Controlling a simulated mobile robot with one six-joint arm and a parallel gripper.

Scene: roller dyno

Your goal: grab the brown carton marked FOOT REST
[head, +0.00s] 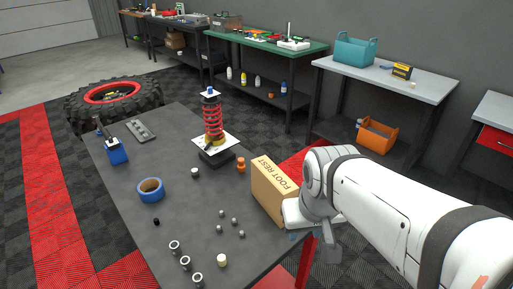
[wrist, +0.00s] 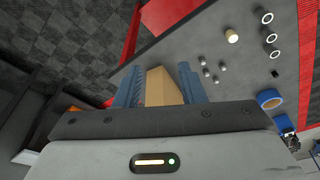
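The brown carton marked FOOT REST (head: 272,190) stands upright on the dark table (head: 185,215), near its right edge.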

